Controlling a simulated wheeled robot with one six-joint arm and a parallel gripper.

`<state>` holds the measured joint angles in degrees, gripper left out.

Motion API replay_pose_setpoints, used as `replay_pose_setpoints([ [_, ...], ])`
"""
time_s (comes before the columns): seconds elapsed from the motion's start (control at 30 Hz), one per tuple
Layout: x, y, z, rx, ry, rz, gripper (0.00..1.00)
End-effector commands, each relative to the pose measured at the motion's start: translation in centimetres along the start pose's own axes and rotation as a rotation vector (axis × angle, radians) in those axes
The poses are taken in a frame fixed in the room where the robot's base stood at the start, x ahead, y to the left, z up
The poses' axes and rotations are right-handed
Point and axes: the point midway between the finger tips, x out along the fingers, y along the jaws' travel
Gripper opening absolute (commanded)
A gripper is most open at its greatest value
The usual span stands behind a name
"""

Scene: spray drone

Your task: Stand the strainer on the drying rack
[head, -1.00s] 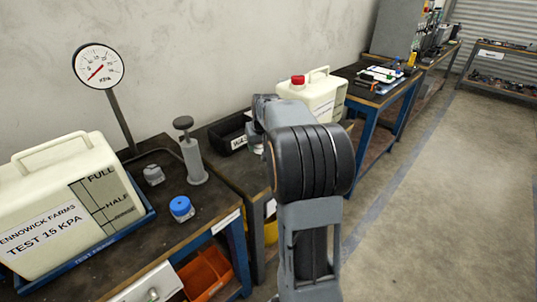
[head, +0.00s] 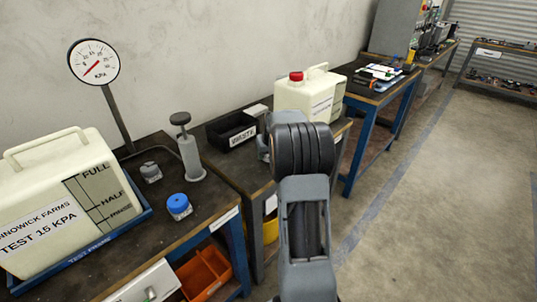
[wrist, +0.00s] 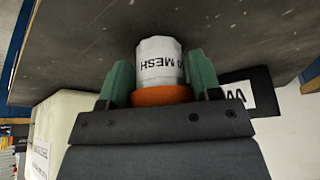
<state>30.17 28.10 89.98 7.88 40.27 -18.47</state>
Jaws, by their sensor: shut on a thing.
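The strainer (wrist: 160,52), a pale cylinder with an orange collar and a label ending in "MESH", shows in the wrist view. My gripper (wrist: 163,76) has its two green fingers shut on it, one at each side of the collar. The far end of the strainer is close to a dark bench top (wrist: 85,45); I cannot tell whether it touches. In the head view my arm hides the gripper and strainer. I cannot clearly make out the drying rack in either view.
The left bench holds a test tank (head: 50,215), a gauge (head: 94,61), a grey pump (head: 188,150) and a blue cap (head: 178,206). Open floor lies right.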

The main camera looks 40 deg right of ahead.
Motion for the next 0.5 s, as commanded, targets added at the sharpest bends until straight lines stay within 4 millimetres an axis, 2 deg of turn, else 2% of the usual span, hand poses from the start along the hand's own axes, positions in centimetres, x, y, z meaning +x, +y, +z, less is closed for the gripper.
replay_pose_setpoints([
  [0.37,0.40,-0.01,0.16,0.000,0.001,0.000,0.31],
  [0.4,0.31,-0.01,0.12,0.000,0.001,0.000,0.61],
  [0.5,0.29,-0.01,0.12,0.000,0.001,0.000,0.70],
])
